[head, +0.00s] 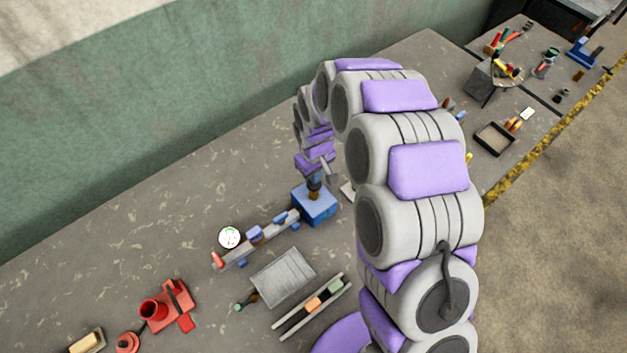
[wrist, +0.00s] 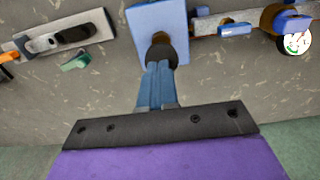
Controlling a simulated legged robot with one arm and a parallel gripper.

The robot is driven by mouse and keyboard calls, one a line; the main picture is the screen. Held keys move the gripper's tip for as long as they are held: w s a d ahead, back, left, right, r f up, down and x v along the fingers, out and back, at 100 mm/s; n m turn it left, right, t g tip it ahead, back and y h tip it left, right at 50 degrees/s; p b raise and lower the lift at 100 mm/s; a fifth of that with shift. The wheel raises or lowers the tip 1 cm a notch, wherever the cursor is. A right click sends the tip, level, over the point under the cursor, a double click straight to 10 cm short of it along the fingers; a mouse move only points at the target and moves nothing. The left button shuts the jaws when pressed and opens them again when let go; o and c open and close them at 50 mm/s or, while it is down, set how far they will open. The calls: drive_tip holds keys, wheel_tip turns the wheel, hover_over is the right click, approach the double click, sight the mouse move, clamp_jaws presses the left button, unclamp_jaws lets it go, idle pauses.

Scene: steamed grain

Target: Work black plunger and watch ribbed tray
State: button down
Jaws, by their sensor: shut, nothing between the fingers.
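The black plunger (wrist: 161,48) stands on top of a blue box, with a brassy collar just below it. In the head view the plunger (head: 314,184) sits directly under the end of my arm. My gripper (wrist: 158,66) is shut with nothing between its fingers. Its tips overlap the near side of the plunger in the wrist view, and I cannot tell whether they touch it. The gripper also shows in the head view (head: 317,172). The grey ribbed tray (head: 283,277) lies flat on the bench, left of and nearer than the blue box; its surface looks empty.
The blue box (head: 316,208) joins a grey rail (head: 266,240) running left, with a round white dial (head: 229,237) behind it. A rack (head: 311,308) with coloured blocks lies beside the tray. Red fixtures (head: 170,306) stand at left. Bare bench lies behind the rail.

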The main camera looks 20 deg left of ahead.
drive_tip(key=shift+a+f, duration=0.2)
drive_tip(key=shift+f, duration=0.8)
drive_tip(key=shift+d+f+b, duration=0.1)
drive_tip(key=shift+f+b, duration=0.4)
drive_tip(key=shift+f, duration=0.8)
drive_tip(key=shift+r+p, duration=0.65)
drive_tip(key=shift+r, duration=3.25)
